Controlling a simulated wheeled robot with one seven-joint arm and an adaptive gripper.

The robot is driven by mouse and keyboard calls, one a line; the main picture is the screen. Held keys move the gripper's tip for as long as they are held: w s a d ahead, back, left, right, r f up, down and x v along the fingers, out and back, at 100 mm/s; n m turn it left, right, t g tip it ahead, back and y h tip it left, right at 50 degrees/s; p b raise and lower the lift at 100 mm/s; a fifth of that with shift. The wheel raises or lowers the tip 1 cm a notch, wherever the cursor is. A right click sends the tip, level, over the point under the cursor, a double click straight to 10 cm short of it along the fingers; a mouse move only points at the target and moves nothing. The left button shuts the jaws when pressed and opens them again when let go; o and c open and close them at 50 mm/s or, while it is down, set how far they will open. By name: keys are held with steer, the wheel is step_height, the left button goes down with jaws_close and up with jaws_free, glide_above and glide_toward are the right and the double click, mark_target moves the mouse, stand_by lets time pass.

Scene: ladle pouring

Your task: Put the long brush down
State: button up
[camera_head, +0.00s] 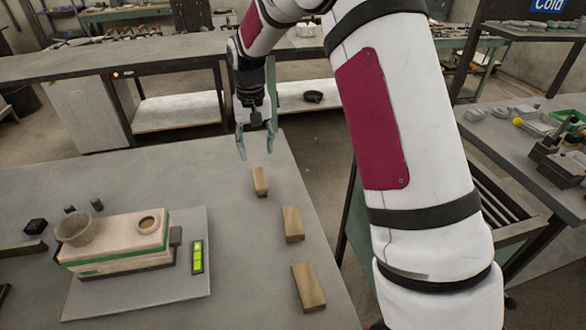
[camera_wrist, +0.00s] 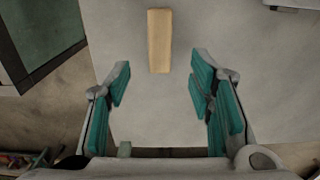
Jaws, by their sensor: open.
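My gripper (camera_head: 257,150) is open and empty near the far right corner of the grey table (camera_head: 225,185). In the wrist view its teal-padded fingers stand wide apart (camera_wrist: 159,84), with bare tabletop between them. A wooden block (camera_head: 260,182) lies just in front of the gripper in the head view. One wooden block also shows beyond the fingertips in the wrist view (camera_wrist: 159,41), clear of both fingers. I cannot make out a long brush in either view.
Two more wooden blocks, a middle one (camera_head: 292,225) and a near one (camera_head: 308,287), lie along the table's right side. Table around the blocks is clear.

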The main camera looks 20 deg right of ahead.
steer(key=s+r+n+t, duration=0.1)
steer(key=s+r+t, duration=0.1)
steer(key=s+r, duration=1.35)
steer(key=s+n+t, duration=0.1)
steer(key=s+t, duration=0.1)
steer(key=s, duration=1.9)
steer(key=shift+s+d+f, duration=0.15)
steer(key=shift+r, duration=0.3)
